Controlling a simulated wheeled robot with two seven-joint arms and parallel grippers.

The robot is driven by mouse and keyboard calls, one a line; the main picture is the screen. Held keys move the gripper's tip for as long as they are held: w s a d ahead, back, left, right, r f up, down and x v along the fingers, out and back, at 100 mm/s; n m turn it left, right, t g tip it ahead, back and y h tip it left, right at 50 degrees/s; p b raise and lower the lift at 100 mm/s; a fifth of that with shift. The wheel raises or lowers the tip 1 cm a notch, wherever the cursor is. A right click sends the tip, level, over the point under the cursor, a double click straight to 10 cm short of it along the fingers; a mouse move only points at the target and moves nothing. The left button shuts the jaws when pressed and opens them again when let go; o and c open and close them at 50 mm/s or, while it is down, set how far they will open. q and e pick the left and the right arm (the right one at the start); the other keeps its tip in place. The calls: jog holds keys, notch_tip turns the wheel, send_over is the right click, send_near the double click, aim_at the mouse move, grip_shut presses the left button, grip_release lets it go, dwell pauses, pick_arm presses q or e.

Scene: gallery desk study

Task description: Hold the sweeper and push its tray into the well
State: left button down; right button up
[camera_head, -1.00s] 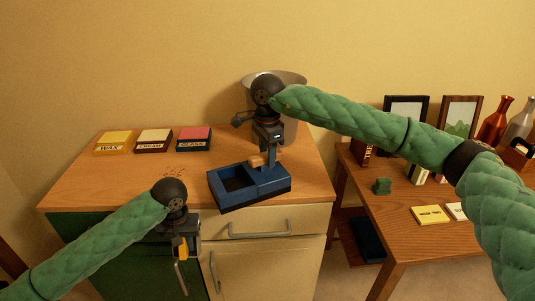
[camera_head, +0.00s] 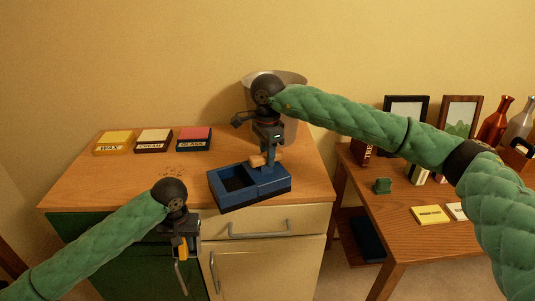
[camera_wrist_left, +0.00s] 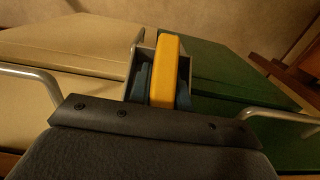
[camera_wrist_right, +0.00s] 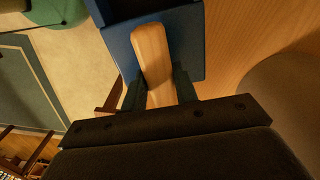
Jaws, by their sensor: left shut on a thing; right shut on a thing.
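The blue sweeper (camera_head: 268,188) sits on the wooden cabinet top near its front right, with a dark open well (camera_head: 236,183) in its left half. My right gripper (camera_head: 265,160) is shut on the sweeper's wooden handle (camera_wrist_right: 153,62), which stands between its fingers in the right wrist view. My left gripper (camera_head: 182,250) is in front of the cabinet, below the top's edge and left of the sweeper. It is shut on a yellow grip (camera_wrist_left: 165,72) with a pale grey tray-like piece (camera_wrist_left: 143,55) around it. The fingers hide part of this piece.
Yellow, cream and red boxes (camera_head: 194,139) line the back left of the cabinet top. A metal bin (camera_head: 296,90) is behind my right gripper. Drawer and door handles (camera_head: 259,229) jut from the cabinet front. A lower table (camera_head: 400,215) with frames and bottles stands right.

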pick_arm(q)
jog(key=shift+w+r, duration=0.1)
jog(key=shift+w, duration=0.05)
dwell(0.3)
jog(key=s+d+r+m+y, duration=0.1)
jog(key=s+d+r+m, duration=0.25)
jog(key=d+m, duration=0.35)
jog(key=s+d+r+m+y, duration=0.2)
jog(key=d+r+m, duration=0.35)
jog(key=m, duration=0.35)
jog(key=w+d+r+m+t+y, duration=0.1)
jog(key=w+d+r+m+t, duration=0.15)
jog(key=r+m, duration=0.35)
jog(key=w+d+r+m+t, duration=0.2)
jog(key=d+r+m+t, duration=0.1)
jog(key=m, duration=0.4)
jog(key=w+a+r+m+t, duration=0.2)
jog(key=w+r+t, duration=0.2)
jog(key=w+r, duration=0.3)
jog(key=w, duration=0.5)
jog(key=shift+a+m, duration=0.3)
jog(key=shift+s+t, duration=0.1)
jog(key=shift+t, duration=0.15)
